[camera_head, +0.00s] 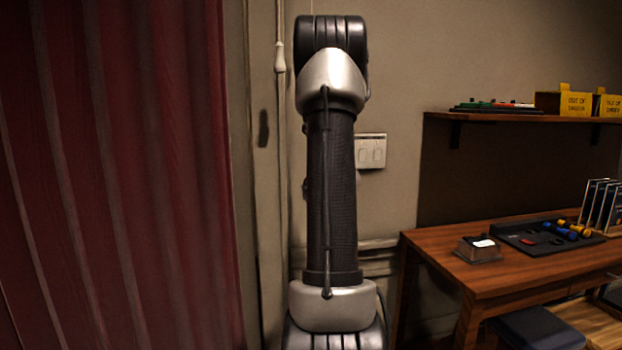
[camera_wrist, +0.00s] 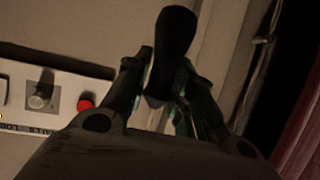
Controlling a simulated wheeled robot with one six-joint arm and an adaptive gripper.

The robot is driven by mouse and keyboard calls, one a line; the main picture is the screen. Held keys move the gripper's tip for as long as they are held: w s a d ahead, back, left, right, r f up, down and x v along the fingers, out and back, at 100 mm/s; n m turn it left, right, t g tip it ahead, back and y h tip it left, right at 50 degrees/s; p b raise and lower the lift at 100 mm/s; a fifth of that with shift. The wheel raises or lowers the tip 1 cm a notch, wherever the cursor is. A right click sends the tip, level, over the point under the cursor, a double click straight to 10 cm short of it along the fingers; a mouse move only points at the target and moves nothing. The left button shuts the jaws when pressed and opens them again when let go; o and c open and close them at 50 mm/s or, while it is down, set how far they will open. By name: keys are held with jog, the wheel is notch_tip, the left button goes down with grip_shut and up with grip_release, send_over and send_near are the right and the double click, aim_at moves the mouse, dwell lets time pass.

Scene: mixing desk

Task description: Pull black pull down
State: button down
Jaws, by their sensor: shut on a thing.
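The black pull (camera_wrist: 175,38) shows in the wrist view as a dark, rounded, elongated piece at top centre. Its narrower end runs down between the two fingers of my gripper (camera_wrist: 160,82). The fingers are shut on it, one on each side. In the head view my own arm stands upright in the middle and hides my gripper, so the grip does not show there. A pale pull on a cord (camera_head: 280,58) hangs left of my arm in that view. A small dark oval (camera_head: 263,128) lies against the wall beside it; I cannot tell what it is.
A dark red curtain (camera_head: 120,180) fills the left. A white switch plate (camera_head: 371,151) is on the wall right of my arm. A wooden desk (camera_head: 480,279) and a shelf (camera_head: 520,117) stand at right. A panel with a knob and red button (camera_wrist: 86,102) shows in the wrist view.

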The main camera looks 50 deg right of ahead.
jog(key=shift+f, duration=2.6)
jog(key=c, duration=1.3)
grip_release()
jog(key=shift+r, duration=0.1)
jog(key=v, duration=1.2)
